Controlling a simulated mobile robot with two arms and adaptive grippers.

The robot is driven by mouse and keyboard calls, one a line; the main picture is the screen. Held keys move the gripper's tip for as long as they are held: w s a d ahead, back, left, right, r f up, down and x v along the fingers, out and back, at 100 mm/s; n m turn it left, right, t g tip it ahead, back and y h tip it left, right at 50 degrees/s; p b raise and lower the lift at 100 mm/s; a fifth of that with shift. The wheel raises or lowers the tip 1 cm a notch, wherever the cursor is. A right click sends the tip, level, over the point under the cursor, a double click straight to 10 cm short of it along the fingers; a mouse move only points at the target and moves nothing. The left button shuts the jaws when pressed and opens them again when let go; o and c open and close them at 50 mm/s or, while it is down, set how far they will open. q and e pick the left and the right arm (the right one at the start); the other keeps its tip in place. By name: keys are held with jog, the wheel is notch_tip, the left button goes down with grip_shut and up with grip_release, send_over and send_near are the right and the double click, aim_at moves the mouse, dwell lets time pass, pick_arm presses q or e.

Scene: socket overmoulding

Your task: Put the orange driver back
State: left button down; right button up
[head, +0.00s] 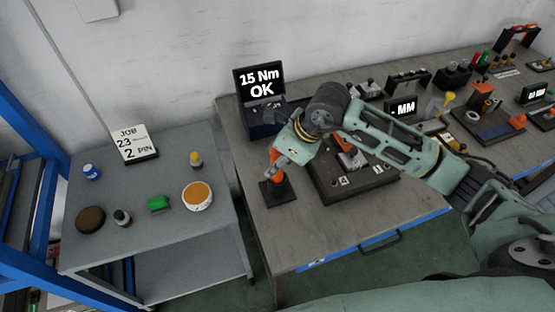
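The orange driver (276,179) is upright at a small black stand (268,196) near the left end of the workbench. I cannot tell whether it is fully seated there. My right gripper (277,160) comes in from the right and points down at the driver's upper part, with its fingers around or against it. The fingers are too small and overlapped to show whether they grip it. My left gripper is not in view.
A screen (260,84) reading "15 Nm OK" stands behind the gripper. A dark fixture (335,193) with numbered labels lies just right of the stand. A grey side table (150,240) holds a job card (134,146) and several small items. The bench front is clear.

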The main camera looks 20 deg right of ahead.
jog(key=shift+d+r, duration=0.1)
jog(key=shift+r, duration=0.2)
jog(key=b+v, duration=0.3)
jog(key=v, duration=0.8)
jog(key=shift+s+r+b, duration=0.15)
jog(key=shift+r+b, duration=0.15)
